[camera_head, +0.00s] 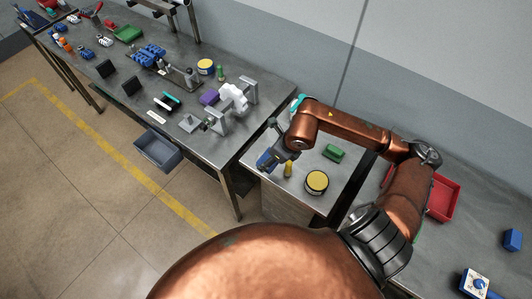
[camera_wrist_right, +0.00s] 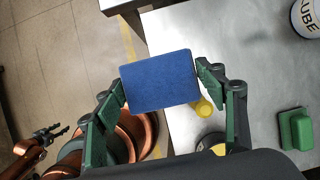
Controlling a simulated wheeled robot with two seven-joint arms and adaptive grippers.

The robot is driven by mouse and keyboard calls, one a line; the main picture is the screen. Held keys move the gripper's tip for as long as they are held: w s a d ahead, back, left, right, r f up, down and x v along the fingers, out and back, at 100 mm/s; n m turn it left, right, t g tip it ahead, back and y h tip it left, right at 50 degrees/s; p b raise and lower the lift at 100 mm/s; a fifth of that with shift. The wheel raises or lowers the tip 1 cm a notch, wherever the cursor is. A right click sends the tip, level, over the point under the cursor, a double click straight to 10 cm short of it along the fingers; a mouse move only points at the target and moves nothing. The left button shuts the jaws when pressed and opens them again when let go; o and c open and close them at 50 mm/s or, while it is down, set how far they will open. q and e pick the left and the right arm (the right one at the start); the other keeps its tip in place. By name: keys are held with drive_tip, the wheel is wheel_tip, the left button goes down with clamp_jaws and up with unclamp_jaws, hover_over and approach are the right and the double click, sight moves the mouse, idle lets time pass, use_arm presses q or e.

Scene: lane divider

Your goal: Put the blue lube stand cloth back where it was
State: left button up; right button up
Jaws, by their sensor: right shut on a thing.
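The blue cloth (camera_wrist_right: 160,80) is a flat, folded-looking blue rectangle. My right gripper (camera_wrist_right: 160,88) is shut on it, with a green finger at its left and right edges. In the head view the cloth (camera_head: 265,160) shows at the left edge of the small metal stand (camera_head: 298,185), below my right gripper (camera_head: 278,152). In the wrist view it overlaps the stand's edge, with floor to the left; its height above the stand is hard to judge. My left gripper (camera_wrist_right: 45,142) shows small at the wrist view's lower left; its finger gap is unclear.
On the stand are a yellow-topped lube tin (camera_head: 316,182), a green block (camera_head: 333,153) and a small yellow item (camera_head: 288,169) close to the cloth. A cluttered long bench (camera_head: 235,150) stands to the left. A red tray (camera_head: 443,197) lies on the right bench.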

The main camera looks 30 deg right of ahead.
drive_tip(key=w, duration=0.1)
drive_tip(key=w+d+f, duration=0.1)
drive_tip(key=w+f, duration=0.1)
drive_tip(key=w, duration=0.1)
drive_tip(key=shift+d, duration=0.25)
drive_tip(key=w+f, duration=0.1)
drive_tip(key=w+d+f, duration=0.1)
drive_tip(key=f, duration=0.1)
drive_tip(key=w+f, duration=0.1)
drive_tip(key=f, duration=0.1)
drive_tip(key=shift+w+d, duration=0.2)
drive_tip(key=shift+w, duration=0.2)
drive_tip(key=shift+w+f, duration=0.1)
drive_tip(key=shift+f, duration=0.15)
drive_tip(key=shift+w+d+f+p, duration=0.1)
drive_tip(key=shift+f+p, duration=0.3)
drive_tip(key=shift+f, duration=1.2)
drive_tip(key=shift+f, duration=0.15)
drive_tip(key=o, duration=1.2)
